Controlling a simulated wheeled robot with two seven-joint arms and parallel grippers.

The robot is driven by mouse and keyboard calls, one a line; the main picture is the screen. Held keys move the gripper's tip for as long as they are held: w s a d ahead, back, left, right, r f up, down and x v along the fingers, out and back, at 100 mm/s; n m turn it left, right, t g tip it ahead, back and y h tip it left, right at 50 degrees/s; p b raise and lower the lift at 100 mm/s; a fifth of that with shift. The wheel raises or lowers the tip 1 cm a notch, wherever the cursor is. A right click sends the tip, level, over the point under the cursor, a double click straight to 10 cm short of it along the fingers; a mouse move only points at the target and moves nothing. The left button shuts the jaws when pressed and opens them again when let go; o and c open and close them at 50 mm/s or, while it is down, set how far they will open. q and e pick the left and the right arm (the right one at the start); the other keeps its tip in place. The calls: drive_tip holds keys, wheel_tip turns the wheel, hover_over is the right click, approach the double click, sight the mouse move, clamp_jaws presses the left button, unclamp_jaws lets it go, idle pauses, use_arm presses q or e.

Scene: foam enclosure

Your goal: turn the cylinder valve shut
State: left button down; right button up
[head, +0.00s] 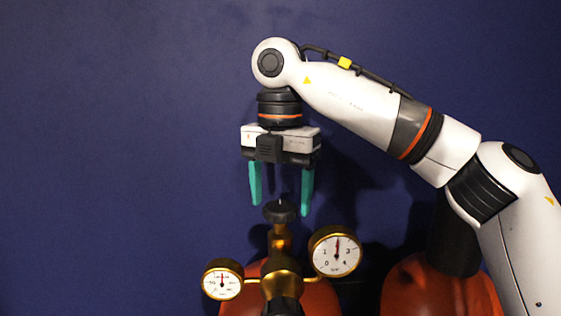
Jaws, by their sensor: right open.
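The cylinder valve has a dark knob (280,211) on top of a brass body (280,240), at the lower middle of the head view. It stands on a red cylinder (318,299). My right gripper (280,200) points straight down above the knob. Its two teal fingers are apart and empty, one toward each side of the knob. The right fingertip reaches to about the knob's top in the picture; I cannot tell the exact depth. My left gripper is not in view.
A round gauge (336,251) sits to the right of the valve and another gauge (222,279) to its lower left. A second red cylinder (437,288) stands at the right below my arm. A plain blue wall (120,130) is behind; the left side is clear.

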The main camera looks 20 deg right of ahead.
sight(280, 206)
wheel_tip(280, 206, up, 12)
drive_tip(key=p, duration=0.2)
drive_tip(key=shift+f, duration=0.25)
drive_tip(key=shift+f, duration=0.1)
